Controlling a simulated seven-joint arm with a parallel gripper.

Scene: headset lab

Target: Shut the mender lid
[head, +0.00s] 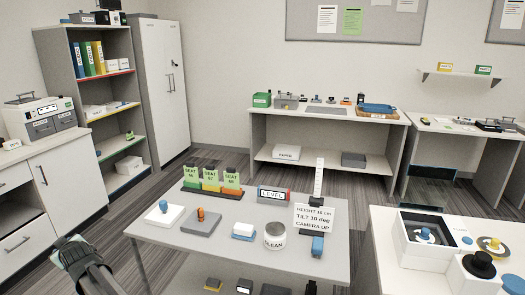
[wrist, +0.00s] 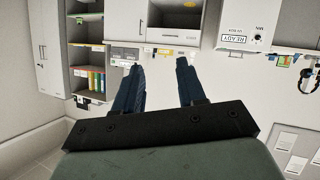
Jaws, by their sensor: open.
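No label that I can read as mender shows, so I cannot tell for certain which thing it is. A white machine (head: 38,122) with grey front panels and a handle on top stands on the left counter in the head view. In the head view my arm's end is at the lower left, away from both.
A grey table (head: 182,252) with labelled blocks, a jar (head: 275,236) and a sign (head: 315,218) stands in the middle. A shelf unit (head: 62,75) and white cabinet (head: 157,85) stand at the back left. A white box labelled READY (wrist: 243,28) shows in the wrist view.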

